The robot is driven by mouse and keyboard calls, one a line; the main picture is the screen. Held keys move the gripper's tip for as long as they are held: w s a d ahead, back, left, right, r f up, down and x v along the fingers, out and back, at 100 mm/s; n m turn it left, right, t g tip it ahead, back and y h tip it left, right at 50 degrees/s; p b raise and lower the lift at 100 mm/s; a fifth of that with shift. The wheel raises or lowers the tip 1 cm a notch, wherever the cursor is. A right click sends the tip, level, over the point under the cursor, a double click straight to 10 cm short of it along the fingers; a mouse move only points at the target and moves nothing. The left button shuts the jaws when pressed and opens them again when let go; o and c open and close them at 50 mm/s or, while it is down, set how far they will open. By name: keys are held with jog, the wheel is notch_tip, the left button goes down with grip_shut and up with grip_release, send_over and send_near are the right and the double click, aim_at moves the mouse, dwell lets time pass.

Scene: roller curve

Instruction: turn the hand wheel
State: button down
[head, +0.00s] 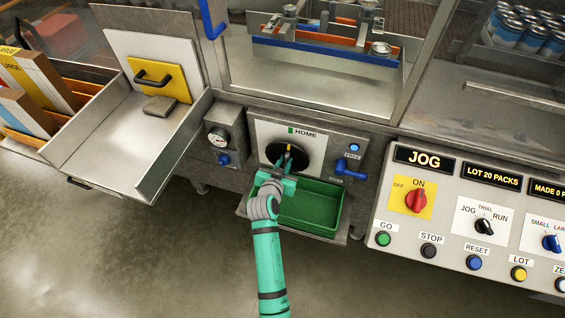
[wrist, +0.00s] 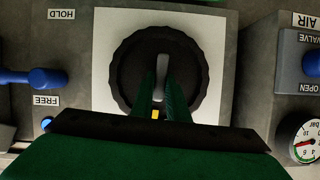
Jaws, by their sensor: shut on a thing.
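The hand wheel (head: 273,153) is a black disc on a white plate marked HOME, low on the machine's front. In the wrist view the wheel (wrist: 130,68) shows a knurled rim and a pale upright grip bar (wrist: 161,68) across its middle. My gripper (head: 288,167) reaches up to the wheel from below. In the wrist view my gripper (wrist: 161,92) has its two green fingers shut on the grip bar, one on each side. A small yellow mark (wrist: 156,114) shows between the fingers. The fingers and palm hide the wheel's lower part.
A green bin (head: 318,208) sits just below the wheel. A blue lever (head: 349,172), marked FREE and HOLD in the wrist view, is to its right. A pressure gauge (head: 218,137) and blue valve are left. The control panel (head: 455,225) juts out at right.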

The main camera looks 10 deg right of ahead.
jog(key=c, duration=1.7)
grip_release()
jog(key=v, duration=1.1)
jog(key=shift+r, duration=0.1)
